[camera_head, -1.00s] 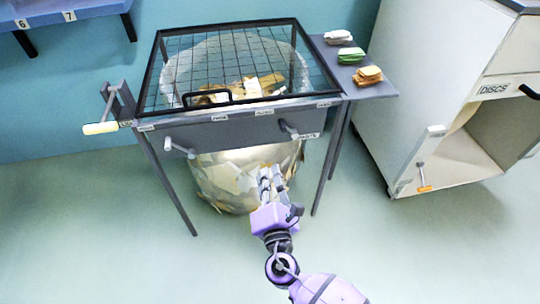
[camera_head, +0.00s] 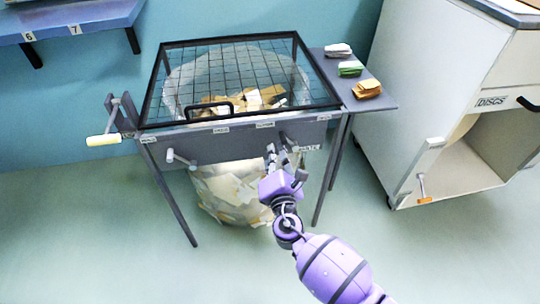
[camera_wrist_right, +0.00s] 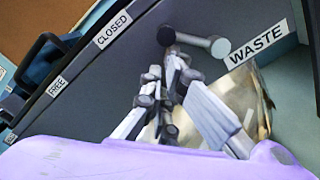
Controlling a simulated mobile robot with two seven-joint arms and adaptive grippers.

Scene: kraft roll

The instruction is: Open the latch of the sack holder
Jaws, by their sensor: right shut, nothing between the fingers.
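The sack holder is a grey frame stand (camera_head: 235,142) with a wire-mesh lid and a full paper sack (camera_head: 228,190) under it. Its front panel carries a small lever at the left (camera_head: 180,158) and another at the right, mostly hidden behind my gripper. In the right wrist view the right lever (camera_wrist_right: 195,41) runs from a dark pivot to a pale round end, beside the "WASTE" label (camera_wrist_right: 258,44). My right gripper (camera_head: 279,152) is shut and empty at the front panel. Its fingertips also show in the wrist view (camera_wrist_right: 170,68), just below the lever; contact cannot be told. My left gripper is not in view.
A crank with a pale handle (camera_head: 104,140) sticks out at the stand's left. A side shelf (camera_head: 376,104) holds stacked bundles. A white cabinet (camera_head: 411,100) stands at the right, with an orange-tipped lever (camera_head: 423,188). Floor in front is clear.

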